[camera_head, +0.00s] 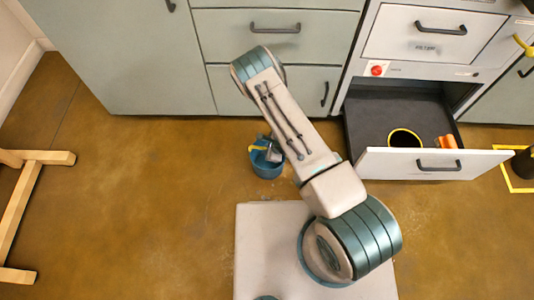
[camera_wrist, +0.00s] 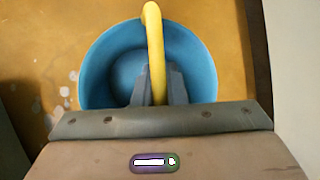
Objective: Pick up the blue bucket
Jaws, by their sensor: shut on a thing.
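The blue bucket (camera_head: 266,168) is on or just above the brown floor, in front of the grey cabinets; I cannot tell whether it touches the floor. In the wrist view the blue bucket (camera_wrist: 98,72) is open at the top and looks empty, with a yellow handle (camera_wrist: 154,45) arched over it. My gripper (camera_wrist: 155,85) is over the bucket with its two fingers on either side of the yellow handle, shut on it. In the head view my gripper (camera_head: 268,150) is small and partly hidden by my arm.
An open drawer (camera_head: 375,125) at the right holds a dark round thing with a yellow rim (camera_head: 405,138) and an orange thing (camera_head: 447,142). Grey cabinets (camera_head: 150,60) stand behind the bucket. A wooden frame (camera_head: 22,215) stands at the left. The floor left of the bucket is clear.

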